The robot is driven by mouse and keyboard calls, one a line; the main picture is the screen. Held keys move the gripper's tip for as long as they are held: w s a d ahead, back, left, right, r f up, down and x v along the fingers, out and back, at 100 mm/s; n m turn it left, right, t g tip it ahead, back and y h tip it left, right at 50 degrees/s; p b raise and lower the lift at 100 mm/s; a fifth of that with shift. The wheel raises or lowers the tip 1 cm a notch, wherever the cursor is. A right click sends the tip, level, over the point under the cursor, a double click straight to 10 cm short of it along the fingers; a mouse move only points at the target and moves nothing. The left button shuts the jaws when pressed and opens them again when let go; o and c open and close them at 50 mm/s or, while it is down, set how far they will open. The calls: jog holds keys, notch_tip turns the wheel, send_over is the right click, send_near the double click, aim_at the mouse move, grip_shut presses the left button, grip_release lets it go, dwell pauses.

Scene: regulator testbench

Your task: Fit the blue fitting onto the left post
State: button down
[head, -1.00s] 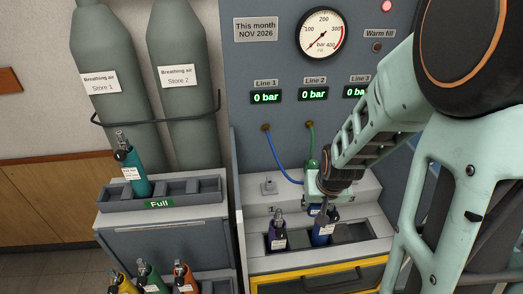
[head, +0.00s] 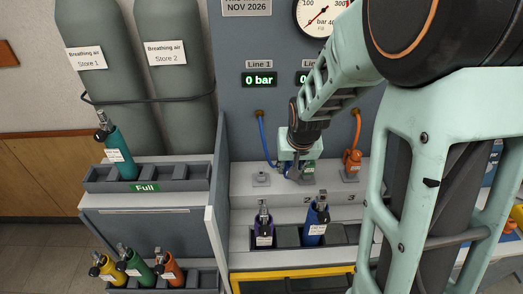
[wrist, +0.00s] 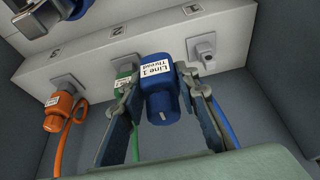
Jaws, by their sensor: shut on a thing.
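My gripper (head: 292,168) is shut on the blue fitting (wrist: 162,92), which has a white label reading "Line 1 Thread". In the wrist view the fitting sits between both fingers (wrist: 160,105). In the head view the gripper mostly hides it. The left post (head: 261,179) is bare and stands left of my gripper on the bench ledge; in the wrist view it shows at the right (wrist: 204,50), apart from the fitting. The blue hose (head: 263,145) runs down from the panel towards my gripper.
A green fitting (wrist: 125,85) is on the middle post, close beside my gripper. An orange fitting (head: 352,160) is on the right post. A purple cylinder (head: 264,230) and a blue cylinder (head: 315,225) stand in the rack in front of the ledge.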

jog(key=w+a+b, duration=0.1)
jog(key=w+a, duration=0.1)
jog(key=w+a+r+b, duration=0.1)
jog(key=w+a+b, duration=0.1)
jog(key=a, duration=0.1)
jog(key=w+a+b, duration=0.1)
jog(key=w+a, duration=0.1)
jog(key=shift+w+a+r+b, duration=0.15)
jog(key=shift+a+r+b, duration=0.15)
jog(key=shift+b, duration=0.05)
jog(key=shift+w+a+r, duration=0.15)
jog(key=shift+a+r, duration=0.1)
jog(key=shift+a, duration=0.1)
jog(key=b, duration=0.3)
send_over(261, 167)
jog(key=shift+s+f, duration=0.2)
jog(key=shift+f, duration=2)
jog(key=shift+f+b, duration=1.75)
jog(key=shift+f, duration=0.2)
jog(key=c, duration=1.4)
grip_release()
jog(key=shift+s, duration=0.1)
jog(key=v, duration=1.2)
